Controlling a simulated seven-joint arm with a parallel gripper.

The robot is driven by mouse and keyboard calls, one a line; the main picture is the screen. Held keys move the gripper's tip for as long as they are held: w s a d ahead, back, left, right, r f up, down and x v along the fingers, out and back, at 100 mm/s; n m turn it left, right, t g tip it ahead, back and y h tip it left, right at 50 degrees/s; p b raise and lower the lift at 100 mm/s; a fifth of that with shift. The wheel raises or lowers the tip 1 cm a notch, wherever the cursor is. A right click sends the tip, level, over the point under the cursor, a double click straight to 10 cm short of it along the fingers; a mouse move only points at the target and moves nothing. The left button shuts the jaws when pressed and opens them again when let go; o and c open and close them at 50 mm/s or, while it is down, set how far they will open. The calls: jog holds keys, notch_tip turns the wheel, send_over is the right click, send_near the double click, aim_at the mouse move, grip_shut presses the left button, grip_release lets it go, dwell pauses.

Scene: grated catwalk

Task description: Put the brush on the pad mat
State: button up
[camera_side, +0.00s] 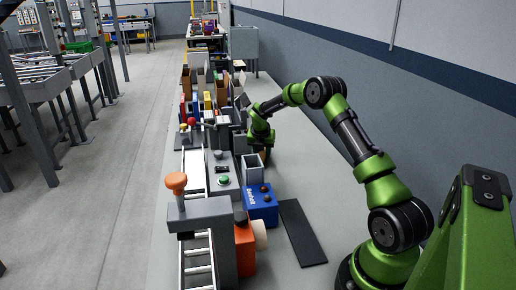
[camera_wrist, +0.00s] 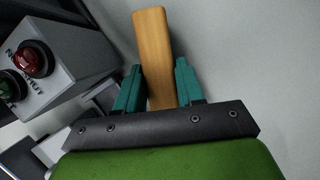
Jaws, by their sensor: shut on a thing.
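The brush (camera_wrist: 153,45) shows in the wrist view as a long tan wooden piece; its bristles are not visible. My gripper (camera_wrist: 157,78) has its two teal fingers on either side of the wood, shut on it. In the side view my gripper (camera_side: 264,150) is low over the bench at the far end of my reach, beside the row of equipment, and the brush is too small there to make out clearly. The pad mat (camera_side: 302,234) is a dark flat rectangle on the bench, nearer the side camera than my gripper. Its visible top is bare.
A grey box with a red button (camera_wrist: 35,60) stands left of my gripper in the wrist view. A blue box (camera_side: 261,207) and an orange block (camera_side: 245,248) stand left of the mat. A roller track (camera_side: 197,262) runs along the left. Bench to the right is clear.

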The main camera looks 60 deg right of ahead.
jog(key=shift+f, duration=0.1)
jog(key=o, duration=1)
jog(key=shift+o, duration=0.2)
